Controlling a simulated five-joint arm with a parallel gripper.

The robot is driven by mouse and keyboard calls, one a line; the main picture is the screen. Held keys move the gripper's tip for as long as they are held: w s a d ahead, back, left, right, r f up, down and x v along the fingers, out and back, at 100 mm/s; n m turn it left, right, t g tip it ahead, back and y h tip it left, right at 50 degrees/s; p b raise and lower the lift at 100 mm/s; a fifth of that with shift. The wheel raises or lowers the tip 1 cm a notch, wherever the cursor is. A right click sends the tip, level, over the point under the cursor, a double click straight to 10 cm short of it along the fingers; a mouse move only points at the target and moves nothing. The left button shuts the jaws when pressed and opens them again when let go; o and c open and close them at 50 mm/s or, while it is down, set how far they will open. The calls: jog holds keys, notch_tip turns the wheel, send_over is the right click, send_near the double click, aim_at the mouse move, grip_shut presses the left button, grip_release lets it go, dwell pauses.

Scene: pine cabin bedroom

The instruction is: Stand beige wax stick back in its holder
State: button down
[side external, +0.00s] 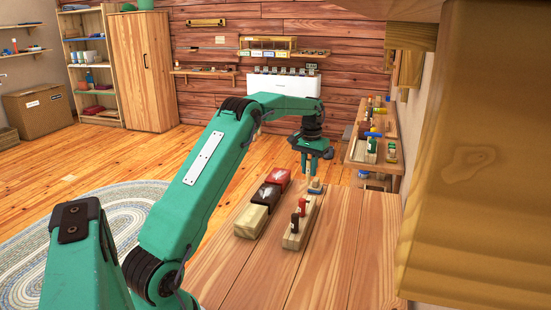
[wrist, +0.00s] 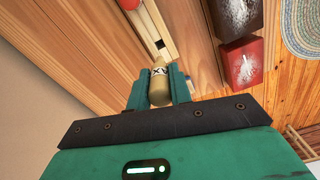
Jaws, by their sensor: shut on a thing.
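My gripper (wrist: 159,84) is shut on the beige wax stick (wrist: 159,92), which has a dark mark on its pale band. The wooden holder (wrist: 163,20) lies just beyond it in the wrist view, with a dark square hole near its close end. The stick's tip appears close to that hole; whether it touches cannot be told. A red stick (wrist: 130,3) shows at the top edge. In the side view my gripper (side external: 310,170) is over the far end of the holder (side external: 291,241), where a red stick (side external: 302,206) and a dark stick (side external: 295,222) stand.
A row of blocks lies left of the holder: red (side external: 278,176), dark (side external: 267,194) and beige (side external: 250,220). The wooden tabletop (side external: 340,240) is clear to the right. A cluttered shelf (side external: 385,140) stands behind, and a large wooden beam (side external: 480,160) fills the right side.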

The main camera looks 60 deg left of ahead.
aim_at(309, 176)
jog(key=shift+f, duration=2.65)
jog(key=shift+f, duration=1.3)
jog(key=shift+f, duration=0.3)
jog(key=shift+f, duration=0.45)
jog(key=c, duration=1.2)
grip_release()
